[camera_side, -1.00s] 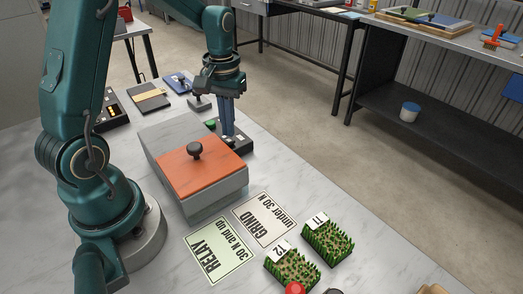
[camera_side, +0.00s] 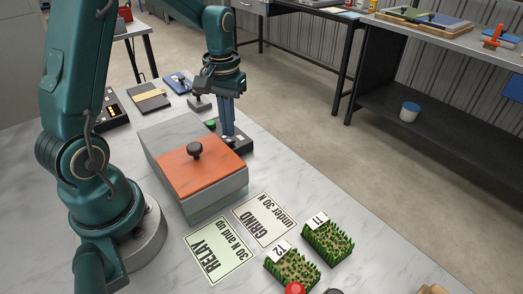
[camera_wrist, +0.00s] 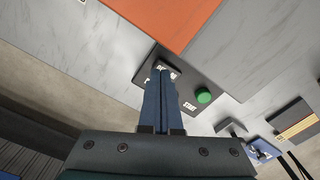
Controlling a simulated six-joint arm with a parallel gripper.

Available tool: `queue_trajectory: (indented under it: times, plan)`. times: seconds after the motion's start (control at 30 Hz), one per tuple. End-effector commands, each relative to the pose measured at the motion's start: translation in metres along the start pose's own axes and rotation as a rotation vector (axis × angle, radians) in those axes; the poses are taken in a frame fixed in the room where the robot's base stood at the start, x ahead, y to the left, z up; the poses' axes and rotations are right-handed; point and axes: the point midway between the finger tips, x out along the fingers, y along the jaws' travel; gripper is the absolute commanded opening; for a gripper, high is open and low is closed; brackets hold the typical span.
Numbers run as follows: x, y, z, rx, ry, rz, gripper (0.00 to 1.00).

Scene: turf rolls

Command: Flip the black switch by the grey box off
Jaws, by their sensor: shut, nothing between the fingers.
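A grey box (camera_side: 216,203) with an orange lid (camera_side: 205,172) and a black knob stands on the marble-topped bench. Behind it lies a dark control panel (camera_side: 238,146) with a green button (camera_side: 211,125). In the wrist view the panel (camera_wrist: 209,111) carries the green button (camera_wrist: 203,95) beside the word START. My gripper (camera_side: 228,134) is shut and empty, pointing down with its fingertips at the panel. In the wrist view my gripper (camera_wrist: 161,75) hides part of the panel. The black switch and its position cannot be made out behind the fingers.
The RELAY card (camera_side: 218,252) and GRIND card (camera_side: 264,219) lie in front of the box, with turf pieces T1 (camera_side: 327,240) and T2 (camera_side: 292,268) beside them. Several devices, including a black-and-tan one (camera_side: 150,98), stand behind. The bench's right edge is close to the panel.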

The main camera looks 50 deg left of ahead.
Motion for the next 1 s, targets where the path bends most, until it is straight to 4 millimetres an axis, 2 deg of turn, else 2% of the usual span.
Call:
queue_trajectory:
  times: [1.0]
  plan:
    - [0.012,0.0,0.0,0.0,-0.001,0.0,0.0]
